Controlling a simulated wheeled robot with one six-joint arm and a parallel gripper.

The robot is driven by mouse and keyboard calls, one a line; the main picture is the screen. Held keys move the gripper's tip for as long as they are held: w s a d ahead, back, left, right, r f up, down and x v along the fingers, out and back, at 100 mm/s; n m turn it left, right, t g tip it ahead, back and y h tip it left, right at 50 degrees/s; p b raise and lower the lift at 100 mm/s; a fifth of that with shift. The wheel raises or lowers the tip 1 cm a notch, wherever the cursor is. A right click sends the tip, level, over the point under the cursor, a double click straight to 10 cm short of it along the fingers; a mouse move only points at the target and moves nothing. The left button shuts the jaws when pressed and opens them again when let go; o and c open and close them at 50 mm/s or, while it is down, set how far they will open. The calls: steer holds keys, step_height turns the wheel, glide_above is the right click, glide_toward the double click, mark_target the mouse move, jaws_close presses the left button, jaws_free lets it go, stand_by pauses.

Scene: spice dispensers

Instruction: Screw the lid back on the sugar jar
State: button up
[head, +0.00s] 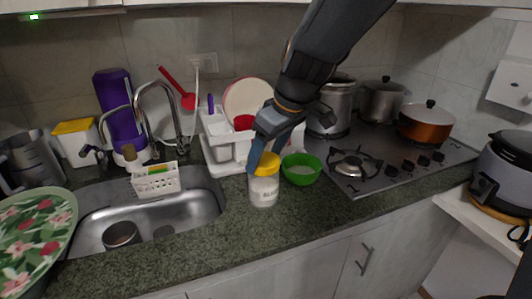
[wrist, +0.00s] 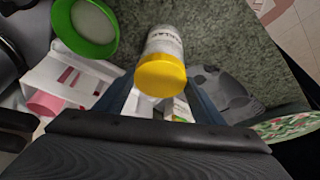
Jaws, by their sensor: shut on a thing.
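The sugar jar (head: 264,190) is clear with white contents and printed letters, and it stands upright on the granite counter near the front edge. Its yellow lid (head: 266,163) sits on top of the jar; I cannot tell whether it is threaded on. My gripper (head: 264,158) reaches down from above and is shut on the yellow lid. In the wrist view the yellow lid (wrist: 161,76) is between my fingers, with the jar (wrist: 164,43) beyond it.
A green bowl (head: 301,168) with white contents stands close right of the jar. A white dish rack (head: 217,150) is behind. The sink (head: 190,210) lies left and the stove (head: 385,160) right. The counter in front of the bowl is clear.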

steer(key=shift+s+a+m+t+h+p, duration=0.2)
steer(key=shift+m+p, duration=0.65)
steer(key=shift+p, duration=0.65)
steer(key=shift+w+d+m+t+h+p, duration=0.1)
steer(key=shift+m+h+p, duration=0.2)
steer(key=shift+m+p, duration=0.9)
steer(key=shift+m+p, duration=0.25)
steer(key=shift+p, duration=2)
steer(key=shift+r+m+h+p, duration=0.1)
steer(key=shift+m+h+p, duration=0.3)
steer(key=shift+p, duration=1.15)
steer(key=shift+a+m+p, duration=0.1)
steer(key=shift+m+p, duration=0.2)
steer(key=shift+p, duration=1.4)
steer(key=shift+f+b, duration=0.2)
steer(key=shift+b, duration=0.35)
steer(key=shift+a+m+t+b, duration=0.1)
steer(key=shift+m+t+b, duration=0.2)
steer(key=shift+b, duration=0.8)
steer(key=shift+m+h+b, duration=0.5)
steer(key=shift+m+b, duration=0.4)
steer(key=shift+b, duration=2.35)
steer(key=shift+r, duration=0.1)
